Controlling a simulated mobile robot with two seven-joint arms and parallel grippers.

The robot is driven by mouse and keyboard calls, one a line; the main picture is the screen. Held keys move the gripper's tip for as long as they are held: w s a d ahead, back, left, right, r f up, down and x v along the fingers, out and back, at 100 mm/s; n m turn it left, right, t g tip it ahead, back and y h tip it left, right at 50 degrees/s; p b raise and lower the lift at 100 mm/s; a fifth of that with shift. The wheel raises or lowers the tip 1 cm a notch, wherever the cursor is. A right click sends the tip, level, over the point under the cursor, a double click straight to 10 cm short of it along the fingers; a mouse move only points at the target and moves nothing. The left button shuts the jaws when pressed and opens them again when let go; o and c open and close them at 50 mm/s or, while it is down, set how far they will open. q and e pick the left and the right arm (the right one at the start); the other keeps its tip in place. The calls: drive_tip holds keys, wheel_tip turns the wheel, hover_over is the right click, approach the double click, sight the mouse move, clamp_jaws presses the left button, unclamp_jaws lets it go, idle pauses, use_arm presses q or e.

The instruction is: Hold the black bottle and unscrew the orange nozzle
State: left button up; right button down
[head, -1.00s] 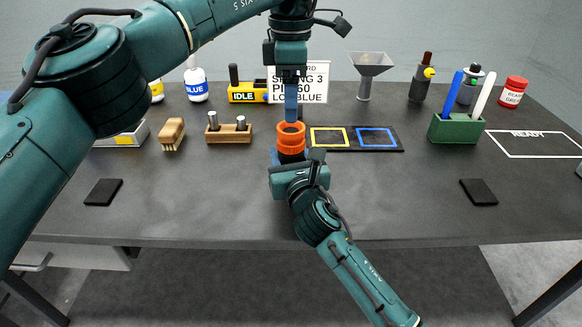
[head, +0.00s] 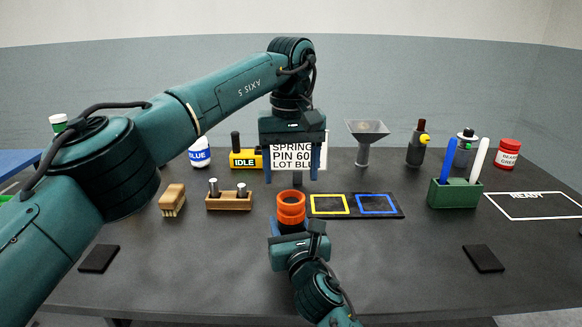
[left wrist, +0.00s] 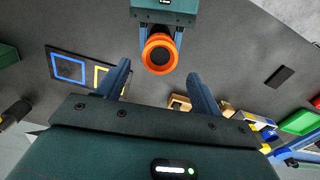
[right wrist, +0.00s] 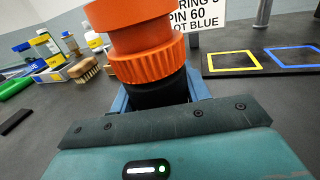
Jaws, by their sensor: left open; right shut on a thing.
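The orange nozzle (head: 291,207) sits on top of the black bottle, upright at the middle of the table. In the right wrist view the nozzle (right wrist: 143,45) is large and close, with the black bottle (right wrist: 160,94) below it. My right gripper (head: 290,228) is shut on the bottle from the front; its fingers hide much of it. My left gripper (head: 296,176) is open and empty, above and behind the nozzle, pointing down. In the left wrist view the nozzle (left wrist: 159,53) shows beyond the left gripper's spread fingers (left wrist: 158,85), apart from them.
A wooden block with two metal pins (head: 229,201) and a brush (head: 172,199) stand left. A black mat with yellow and blue squares (head: 386,212) lies right of the nozzle. A green pen holder (head: 455,193), funnel (head: 364,138) and sign (head: 296,154) stand farther back.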

sight(291, 197)
use_arm(q)
drive_tip(key=shift+f+m, duration=0.15)
drive_tip(key=shift+m, duration=0.45)
drive_tip(key=shift+f, duration=3.9)
drive_tip(key=shift+c, duration=0.4)
